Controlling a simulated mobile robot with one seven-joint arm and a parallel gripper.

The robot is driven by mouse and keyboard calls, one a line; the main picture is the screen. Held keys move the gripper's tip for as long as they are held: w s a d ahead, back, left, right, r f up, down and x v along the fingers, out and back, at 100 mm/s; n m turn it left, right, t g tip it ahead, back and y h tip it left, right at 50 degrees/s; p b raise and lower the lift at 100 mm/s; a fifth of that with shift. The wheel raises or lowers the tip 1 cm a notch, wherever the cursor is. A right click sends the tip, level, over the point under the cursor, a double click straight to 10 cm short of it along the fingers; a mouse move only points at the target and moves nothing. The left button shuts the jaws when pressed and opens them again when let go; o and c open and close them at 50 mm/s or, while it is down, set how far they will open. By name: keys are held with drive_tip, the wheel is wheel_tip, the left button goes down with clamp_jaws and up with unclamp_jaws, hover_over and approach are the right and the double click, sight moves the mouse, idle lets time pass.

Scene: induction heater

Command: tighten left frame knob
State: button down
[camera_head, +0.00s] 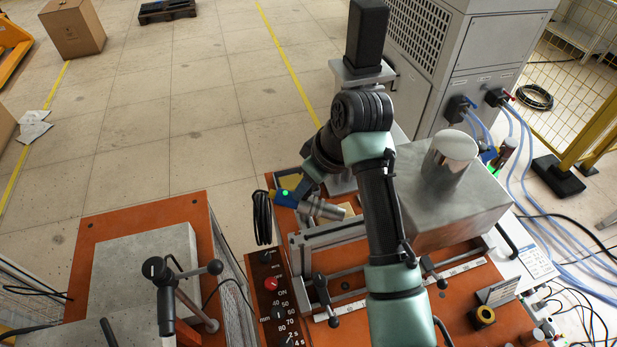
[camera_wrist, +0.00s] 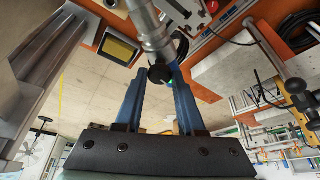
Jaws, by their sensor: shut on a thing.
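My gripper (camera_head: 289,196) is at the far left end of the heater's frame in the head view. In the wrist view its two blue fingers (camera_wrist: 156,82) are shut on a dark round knob (camera_wrist: 160,75). The knob sits at the end of a silver cylinder (camera_wrist: 150,32). That cylinder also shows in the head view (camera_head: 324,209), lying sideways above the grey frame (camera_head: 318,237). The knob is hidden by my gripper in the head view. I cannot tell how far it is turned.
A metal block with a cylinder (camera_head: 455,155) stands right of my arm. Black handles (camera_head: 325,298) are at the frame's near side. A grey slab (camera_head: 145,280) lies on an orange table further left.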

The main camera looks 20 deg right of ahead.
drive_tip(key=m+p, duration=0.1)
drive_tip(key=m, duration=0.1)
drive_tip(key=m+h+p, duration=0.1)
drive_tip(key=shift+a+r+m+t+p, duration=0.25)
drive_tip(key=shift+m+t+p, duration=0.05)
drive_tip(key=shift+m, duration=0.1)
drive_tip(key=m+h+p, duration=0.2)
drive_tip(key=m+p, duration=0.1)
drive_tip(key=m, duration=0.1)
drive_tip(key=shift+a+m, duration=0.15)
drive_tip(key=shift+m, duration=0.15)
drive_tip(key=m+h+p, duration=0.1)
drive_tip(key=m, duration=0.2)
drive_tip(key=shift+a+f, duration=0.1)
drive_tip(key=shift+w+m+g+h+p, duration=0.1)
drive_tip(key=shift+m+g+h+p, duration=0.4)
drive_tip(key=shift+m, duration=1.4)
drive_tip(key=shift+h, duration=0.3)
drive_tip(key=c, duration=0.5)
unclamp_jaws()
drive_tip(key=shift+f, duration=0.1)
